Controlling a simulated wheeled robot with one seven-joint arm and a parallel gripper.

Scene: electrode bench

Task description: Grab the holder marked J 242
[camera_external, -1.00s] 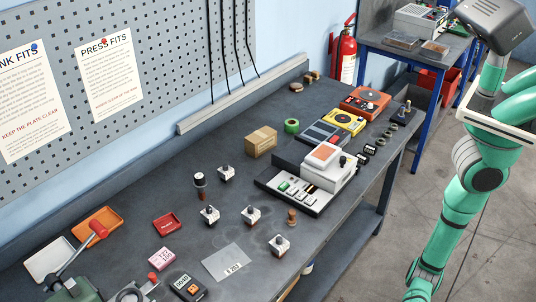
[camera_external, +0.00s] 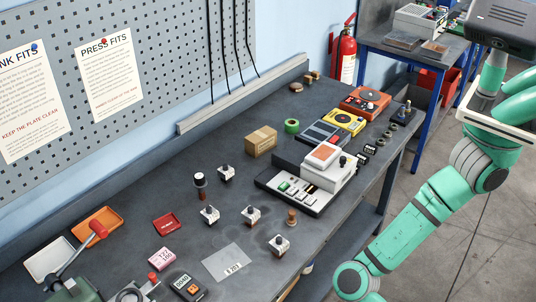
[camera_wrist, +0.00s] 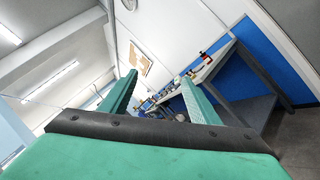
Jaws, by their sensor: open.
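Several small white block holders with dark knobs stand upright on the dark bench (camera_external: 330,130) in the external view: a rear one (camera_external: 226,174), a left one (camera_external: 209,215), a middle one (camera_external: 251,216) and a front one (camera_external: 279,246). I cannot read J 242 on any of them. A grey plate (camera_external: 222,259) lies left of the front holder, with a small white label whose text is too small to read surely. My gripper (camera_wrist: 159,80) shows in the wrist view, with its two green fingers apart and nothing between them. In the external view my gripper is out of frame.
A black-and-white cylinder (camera_external: 200,186) and a brown peg (camera_external: 292,217) stand near the holders. A white-topped machine (camera_external: 325,170) and a cardboard box (camera_external: 261,141) are farther back. The wrist view is tilted toward the room and a bench with small items (camera_wrist: 203,55).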

